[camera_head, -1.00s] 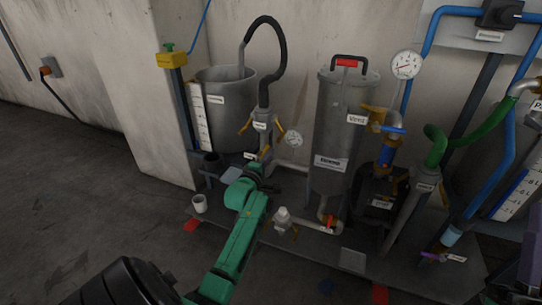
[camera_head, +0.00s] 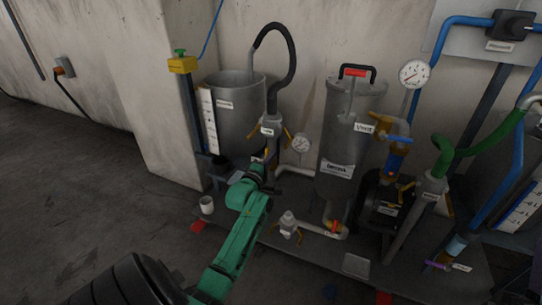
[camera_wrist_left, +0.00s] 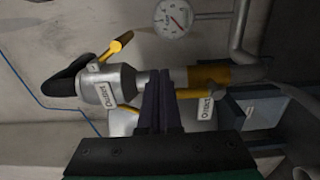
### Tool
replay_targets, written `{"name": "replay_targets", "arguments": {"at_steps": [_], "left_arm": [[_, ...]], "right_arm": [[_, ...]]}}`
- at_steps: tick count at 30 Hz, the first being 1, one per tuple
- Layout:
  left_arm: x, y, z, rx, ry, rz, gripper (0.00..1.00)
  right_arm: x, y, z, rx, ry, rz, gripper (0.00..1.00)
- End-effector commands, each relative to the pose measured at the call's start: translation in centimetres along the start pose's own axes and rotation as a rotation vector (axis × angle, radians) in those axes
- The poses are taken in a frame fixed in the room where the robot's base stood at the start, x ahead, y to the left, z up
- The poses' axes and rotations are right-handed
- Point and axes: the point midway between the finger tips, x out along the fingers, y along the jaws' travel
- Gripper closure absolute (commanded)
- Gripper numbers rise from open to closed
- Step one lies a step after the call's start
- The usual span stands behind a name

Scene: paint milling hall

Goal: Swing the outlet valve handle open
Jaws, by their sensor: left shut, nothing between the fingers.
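My left gripper (camera_head: 258,172) is shut and empty, at the foot of the grey tank beside the outlet fittings. In the left wrist view its dark fingers (camera_wrist_left: 160,103) point at the pipe line, between a grey coupling (camera_wrist_left: 116,87) with yellow levers and a yellow valve part (camera_wrist_left: 210,76). A tag that seems to read "Outlet" (camera_wrist_left: 206,108) hangs below the yellow part. A short yellow piece, perhaps the valve handle (camera_wrist_left: 213,90), shows just right of the fingers. I cannot tell whether the fingers touch it. In the head view the gripper partly hides this area. My right gripper is out of view.
The grey tank (camera_head: 235,108) stands behind the gripper. A small white cup (camera_head: 207,205) and a low valve fitting (camera_head: 288,225) are near the skid's front. Open floor lies at left.

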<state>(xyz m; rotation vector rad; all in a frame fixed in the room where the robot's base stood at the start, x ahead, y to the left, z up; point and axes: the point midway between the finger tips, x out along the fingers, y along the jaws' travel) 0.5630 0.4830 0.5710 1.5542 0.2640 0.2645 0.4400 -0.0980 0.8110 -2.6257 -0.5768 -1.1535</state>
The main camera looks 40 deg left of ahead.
Motion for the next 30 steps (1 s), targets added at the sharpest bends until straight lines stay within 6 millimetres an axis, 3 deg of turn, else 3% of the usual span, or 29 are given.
{"name": "replay_targets", "arguments": {"at_steps": [11,30], "left_arm": [[-0.2,0.1,0.6,0.001,0.000,-0.001,1.00],[-8.9,0.3,0.6,0.001,0.000,-0.002,1.00]], "right_arm": [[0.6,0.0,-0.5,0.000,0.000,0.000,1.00],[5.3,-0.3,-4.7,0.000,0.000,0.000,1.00]]}}
